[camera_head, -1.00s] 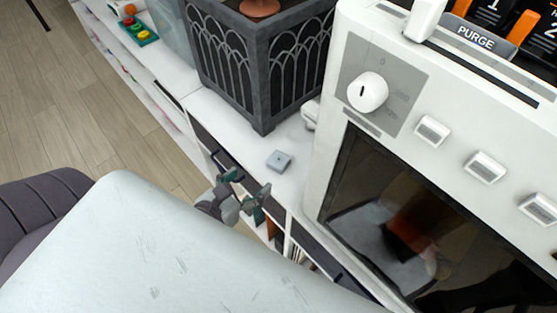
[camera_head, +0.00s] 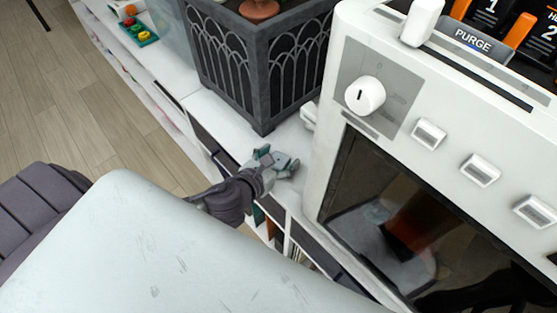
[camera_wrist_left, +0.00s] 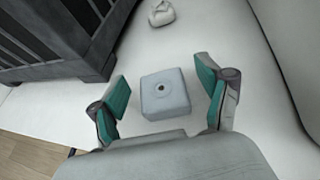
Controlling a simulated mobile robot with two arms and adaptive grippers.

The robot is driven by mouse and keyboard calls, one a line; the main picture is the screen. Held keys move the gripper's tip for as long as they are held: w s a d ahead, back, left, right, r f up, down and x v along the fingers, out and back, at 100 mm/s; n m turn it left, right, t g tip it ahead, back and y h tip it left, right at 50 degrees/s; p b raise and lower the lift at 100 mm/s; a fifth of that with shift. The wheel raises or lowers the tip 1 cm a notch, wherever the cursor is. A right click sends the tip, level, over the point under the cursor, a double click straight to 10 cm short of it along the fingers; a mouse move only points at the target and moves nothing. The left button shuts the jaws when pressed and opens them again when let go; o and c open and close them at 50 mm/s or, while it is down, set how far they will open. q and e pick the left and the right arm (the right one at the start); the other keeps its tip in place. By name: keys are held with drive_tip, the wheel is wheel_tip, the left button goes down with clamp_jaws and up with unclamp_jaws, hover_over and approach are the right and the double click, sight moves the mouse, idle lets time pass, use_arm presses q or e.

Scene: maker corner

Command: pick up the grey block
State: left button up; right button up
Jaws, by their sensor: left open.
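The grey block (camera_wrist_left: 166,94) is a small cube with a dark hole in its top. In the left wrist view it sits on the white shelf top between the two teal-padded fingers of my left gripper (camera_wrist_left: 163,98), with a gap on each side. In the head view my left gripper (camera_head: 277,161) reaches over the shelf top at the block's place and hides most or all of the block. The left gripper is open. My right gripper is in neither view.
A dark grey planter (camera_head: 258,85) with arched panels stands just behind the block. A large white machine (camera_head: 350,115) with a knob stands close on the right. The white shelf top (camera_head: 222,118) is narrow; wooden floor lies to its left. A small pale object (camera_wrist_left: 161,13) lies farther back.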

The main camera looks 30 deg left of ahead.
use_arm(q)
drive_tip(key=shift+w+f, duration=0.15)
drive_tip(key=shift+w, duration=0.25)
drive_tip(key=shift+c, duration=0.3)
drive_tip(key=c, duration=1.1)
drive_tip(key=shift+c, duration=0.5)
